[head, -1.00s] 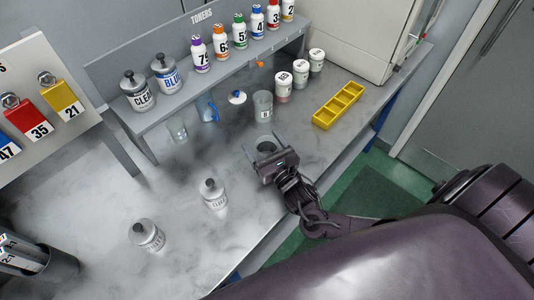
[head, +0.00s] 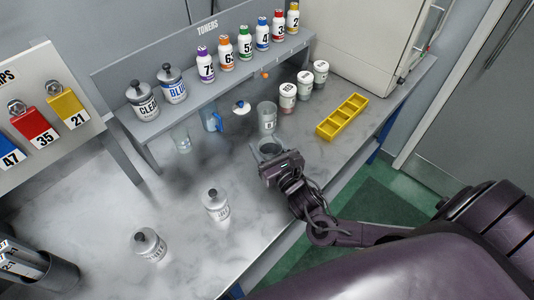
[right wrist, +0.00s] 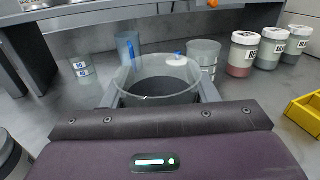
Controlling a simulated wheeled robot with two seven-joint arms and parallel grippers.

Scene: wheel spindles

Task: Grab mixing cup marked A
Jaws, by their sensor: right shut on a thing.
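No letter can be read on the held cup. A second clear cup with a small label (head: 267,116) stands just behind it and also shows in the wrist view (right wrist: 205,55). Another clear cup (head: 181,141) stands farther left. My left gripper is not in view.
A blue-tinted cup (head: 211,120) and a white-lidded item (head: 241,107) stand near the shelf. Several labelled jars (head: 287,97) and a yellow tray (head: 342,116) are to the right.

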